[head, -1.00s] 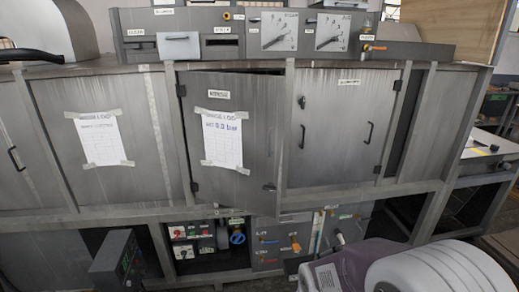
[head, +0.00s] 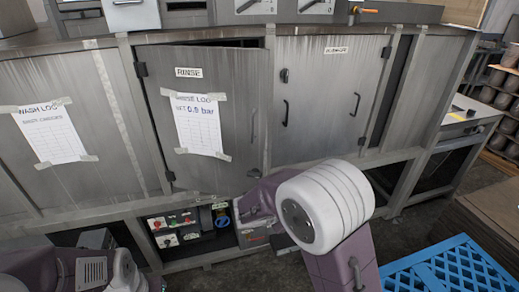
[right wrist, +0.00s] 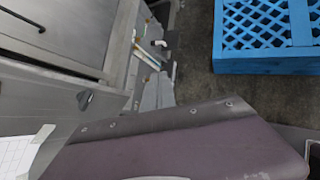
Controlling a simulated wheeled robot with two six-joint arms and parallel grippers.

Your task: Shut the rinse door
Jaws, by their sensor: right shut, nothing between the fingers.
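The rinse door (head: 202,120) is a grey steel panel with a RINSE label and a taped log sheet, seen in the head view. Its hinges are on the left. It stands slightly ajar, with a dark gap along its top edge. My left gripper is out of view.
A closed second door (head: 325,100) stands to the right. Below the rinse door is a recess with a switch box (head: 175,230). A blue slatted pallet (head: 445,268) lies on the floor at the lower right; it also shows in the right wrist view (right wrist: 265,35).

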